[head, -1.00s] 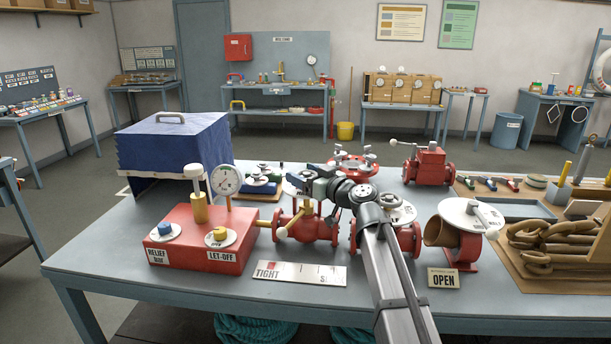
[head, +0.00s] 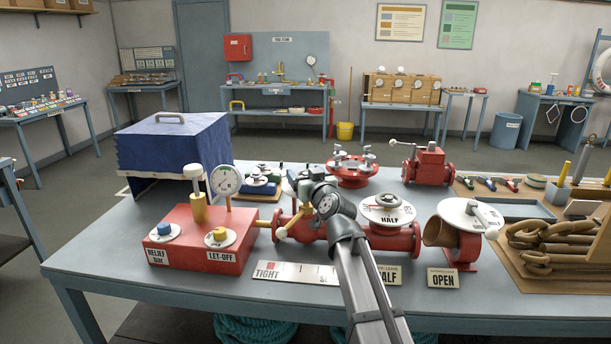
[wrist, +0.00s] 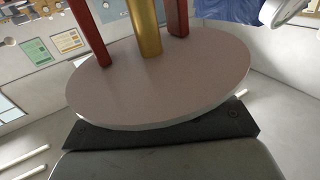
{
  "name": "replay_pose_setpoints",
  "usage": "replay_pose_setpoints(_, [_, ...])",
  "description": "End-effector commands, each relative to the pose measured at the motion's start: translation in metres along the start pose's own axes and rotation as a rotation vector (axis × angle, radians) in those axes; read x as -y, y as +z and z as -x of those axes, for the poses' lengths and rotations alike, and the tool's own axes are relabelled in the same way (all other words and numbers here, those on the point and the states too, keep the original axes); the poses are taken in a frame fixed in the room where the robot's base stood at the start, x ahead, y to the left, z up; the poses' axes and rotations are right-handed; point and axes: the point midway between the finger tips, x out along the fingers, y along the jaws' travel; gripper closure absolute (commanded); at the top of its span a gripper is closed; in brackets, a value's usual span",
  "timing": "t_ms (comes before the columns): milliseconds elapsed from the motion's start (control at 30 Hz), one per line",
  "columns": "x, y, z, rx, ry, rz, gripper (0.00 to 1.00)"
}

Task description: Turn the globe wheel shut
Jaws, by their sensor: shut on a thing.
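A red valve (head: 309,229) stands on the bench behind a white plate marked TIGHT (head: 283,271). My gripper (head: 303,187) is at the top of this valve, shut on what appears to be its wheel. My arm and gripper hide the wheel in the head view. In the wrist view, which is upside down, a pale round disc (wrist: 165,80) sits on a brass stem (wrist: 143,28) between two red posts. The disc hides my fingertips; only a dark bar of my gripper shows below it, so the grasp itself cannot be seen.
A red block with a gauge (head: 226,179) and knobs stands close on the left. To the right are a valve with a HALF disc (head: 387,212) and one behind an OPEN plate (head: 443,279). A blue cover (head: 172,145) stands behind left. The bench's front strip is mostly clear.

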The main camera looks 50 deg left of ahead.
Motion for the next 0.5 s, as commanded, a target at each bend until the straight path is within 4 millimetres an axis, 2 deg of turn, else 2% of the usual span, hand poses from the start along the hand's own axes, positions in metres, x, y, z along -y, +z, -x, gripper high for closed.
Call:
replay_pose_setpoints(333, [-0.0007, 0.0012, 0.0007, 0.001, 0.004, 0.002, 0.55])
replay_pose_setpoints(367, [-0.0007, 0.0012, 0.0008, 0.001, 0.004, 0.002, 0.22])
replay_pose_setpoints(500, [-0.0005, 0.0006, 0.0007, 0.0, 0.004, 0.002, 0.09])
